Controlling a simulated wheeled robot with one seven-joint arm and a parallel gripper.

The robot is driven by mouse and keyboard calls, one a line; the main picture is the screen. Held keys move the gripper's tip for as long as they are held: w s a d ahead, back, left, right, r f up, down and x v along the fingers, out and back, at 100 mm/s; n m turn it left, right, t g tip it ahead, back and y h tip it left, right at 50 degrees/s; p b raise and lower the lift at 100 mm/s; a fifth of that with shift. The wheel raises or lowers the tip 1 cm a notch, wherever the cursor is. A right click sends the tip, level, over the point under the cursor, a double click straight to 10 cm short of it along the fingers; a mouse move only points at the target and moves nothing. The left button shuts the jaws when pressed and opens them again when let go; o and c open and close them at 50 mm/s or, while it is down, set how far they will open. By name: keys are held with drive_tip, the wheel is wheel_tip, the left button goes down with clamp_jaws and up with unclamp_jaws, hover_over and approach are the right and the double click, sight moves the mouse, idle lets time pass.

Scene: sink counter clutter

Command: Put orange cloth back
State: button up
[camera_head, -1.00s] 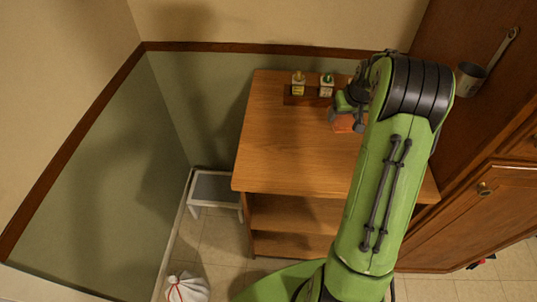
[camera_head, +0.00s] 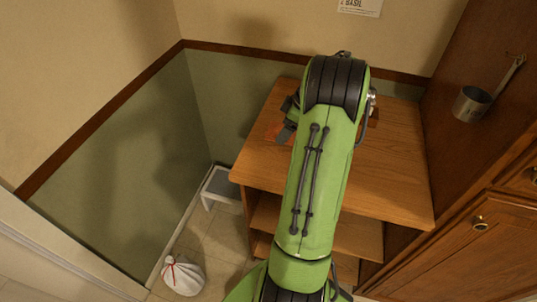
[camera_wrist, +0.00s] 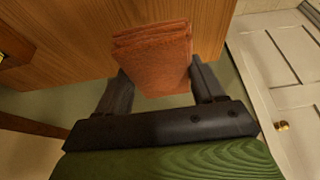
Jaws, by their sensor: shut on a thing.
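The orange cloth (camera_wrist: 155,58) is folded and hangs between the two fingers of my gripper (camera_wrist: 160,80) in the wrist view. The gripper is shut on it. In the head view a small part of the cloth (camera_head: 273,130) shows beside the gripper (camera_head: 285,122), over the back left part of the wooden counter unit (camera_head: 385,170). My arm hides most of the gripper and the cloth there. I cannot tell whether the cloth touches the top.
A small white step stool (camera_head: 218,187) stands left of the unit. A white tied bag (camera_head: 183,277) lies on the floor. A metal pot (camera_head: 470,104) hangs on the brown cabinet side at right. The right part of the top is clear.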

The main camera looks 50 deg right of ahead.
sight(280, 155)
wheel_tip(280, 155, down, 9)
drive_tip(key=shift+f+b, duration=0.1)
drive_tip(key=shift+b, duration=0.6)
drive_tip(key=o, duration=0.9)
drive_tip(key=shift+o, duration=0.2)
